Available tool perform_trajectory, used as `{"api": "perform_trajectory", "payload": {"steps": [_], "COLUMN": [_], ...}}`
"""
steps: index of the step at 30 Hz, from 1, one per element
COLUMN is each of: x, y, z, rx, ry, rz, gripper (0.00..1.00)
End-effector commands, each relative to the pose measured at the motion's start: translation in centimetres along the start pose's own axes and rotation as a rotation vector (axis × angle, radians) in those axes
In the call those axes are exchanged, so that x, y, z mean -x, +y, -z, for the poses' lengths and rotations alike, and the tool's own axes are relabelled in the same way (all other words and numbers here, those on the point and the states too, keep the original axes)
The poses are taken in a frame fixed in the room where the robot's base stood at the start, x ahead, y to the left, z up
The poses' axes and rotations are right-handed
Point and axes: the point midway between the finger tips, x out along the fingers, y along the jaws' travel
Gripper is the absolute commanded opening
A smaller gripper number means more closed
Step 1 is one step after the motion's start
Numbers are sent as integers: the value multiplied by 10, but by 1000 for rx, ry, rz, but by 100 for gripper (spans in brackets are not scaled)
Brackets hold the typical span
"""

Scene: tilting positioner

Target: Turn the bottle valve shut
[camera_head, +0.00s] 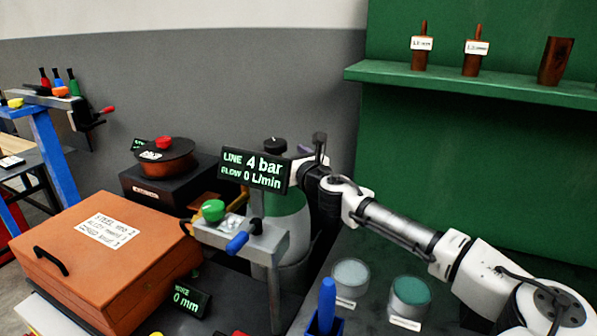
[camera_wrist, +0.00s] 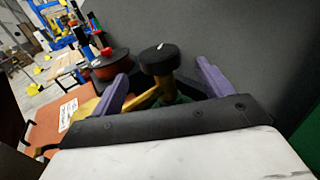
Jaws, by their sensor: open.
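The bottle valve is a black round handwheel on a brass stem. In the wrist view the handwheel (camera_wrist: 159,58) stands between the two purple fingers of my gripper (camera_wrist: 162,73), with gaps on both sides. My gripper is open and holds nothing. In the head view the handwheel (camera_head: 275,145) shows above a display; the green and white bottle (camera_head: 288,222) is below it. My gripper's wrist end (camera_head: 318,165) is just right of the handwheel there, and its fingers are mostly hidden.
A display (camera_head: 255,170) reading LINE 4 bar, FLOW 0 L/min stands before the valve. A metal stand (camera_head: 262,243) carries a green knob (camera_head: 213,210) and blue handle (camera_head: 237,242). An orange box (camera_head: 105,262) is left; two cups (camera_head: 350,280) (camera_head: 409,297) stand in front.

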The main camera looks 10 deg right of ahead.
Motion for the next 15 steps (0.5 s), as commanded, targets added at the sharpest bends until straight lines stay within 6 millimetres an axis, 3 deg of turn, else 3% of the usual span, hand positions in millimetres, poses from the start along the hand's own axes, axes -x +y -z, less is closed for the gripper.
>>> {"api": "perform_trajectory", "payload": {"steps": [6, 15], "x": [44, 69], "y": [0, 0], "z": [2, 0], "rx": [1, -1], "ry": [0, 0], "rz": [1, 0], "gripper": [79, 79]}}
